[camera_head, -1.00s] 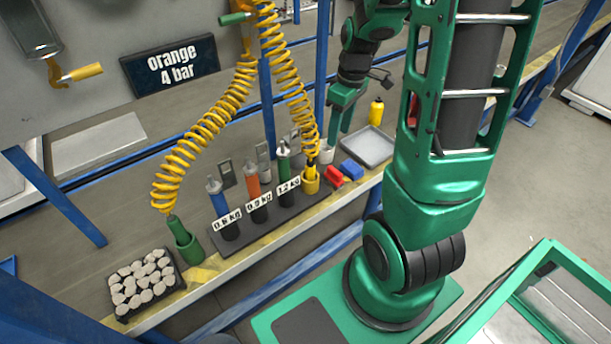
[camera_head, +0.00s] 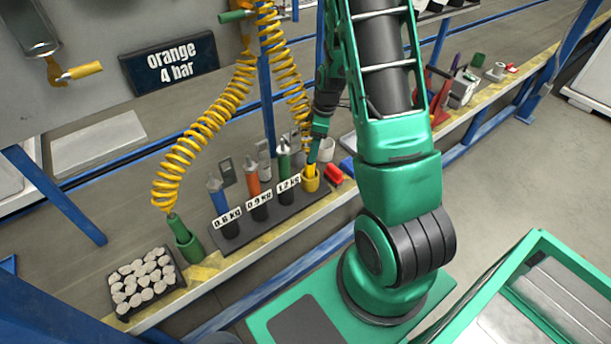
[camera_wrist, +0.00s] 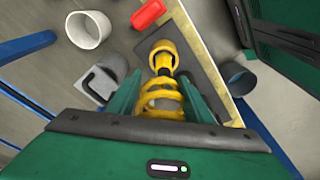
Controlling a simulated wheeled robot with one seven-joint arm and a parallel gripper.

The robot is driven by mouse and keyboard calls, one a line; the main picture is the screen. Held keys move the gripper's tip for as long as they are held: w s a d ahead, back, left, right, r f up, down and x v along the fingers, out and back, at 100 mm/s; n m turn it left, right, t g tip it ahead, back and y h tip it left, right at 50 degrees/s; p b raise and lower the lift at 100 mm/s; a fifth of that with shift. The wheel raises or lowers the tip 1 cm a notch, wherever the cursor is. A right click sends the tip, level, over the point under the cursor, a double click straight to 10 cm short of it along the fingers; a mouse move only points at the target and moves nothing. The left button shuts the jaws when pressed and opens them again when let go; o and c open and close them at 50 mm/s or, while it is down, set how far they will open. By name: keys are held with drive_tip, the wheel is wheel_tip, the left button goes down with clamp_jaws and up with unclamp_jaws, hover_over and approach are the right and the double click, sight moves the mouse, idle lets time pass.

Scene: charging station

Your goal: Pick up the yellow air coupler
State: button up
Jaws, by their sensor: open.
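The yellow air coupler (camera_wrist: 163,62) hangs on a yellow coiled hose (camera_wrist: 160,98) and stands in a yellow cup-like holder (camera_head: 310,180) at the right end of the dark rack. In the wrist view it lies straight ahead, between and just beyond the two green fingers. My gripper (camera_wrist: 160,95) is open, with one finger on each side of the hose coils above the coupler. In the head view my gripper (camera_head: 317,150) is at the holder, and it mostly hides the coupler there.
Blue, orange and green cylinders stand in the rack (camera_head: 270,214) left of the holder. A red block (camera_head: 333,175) and a white cup (camera_wrist: 88,30) are close by. A green coupler (camera_head: 181,232) on another coiled hose stands farther left, near a tray of metal pieces (camera_head: 146,281).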

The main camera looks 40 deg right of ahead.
sight(310, 172)
drive_tip(key=shift+w+a+f, duration=0.1)
drive_tip(key=shift+a+f, duration=0.15)
drive_tip(key=shift+f, duration=0.65)
drive_tip(key=shift+s+a+f, duration=0.1)
drive_tip(key=shift+a+f, duration=0.1)
drive_tip(key=shift+f, duration=0.65)
drive_tip(key=shift+w+a+f, duration=0.1)
drive_tip(key=shift+a+f, duration=0.15)
drive_tip(key=shift+f, duration=0.65)
clamp_jaws()
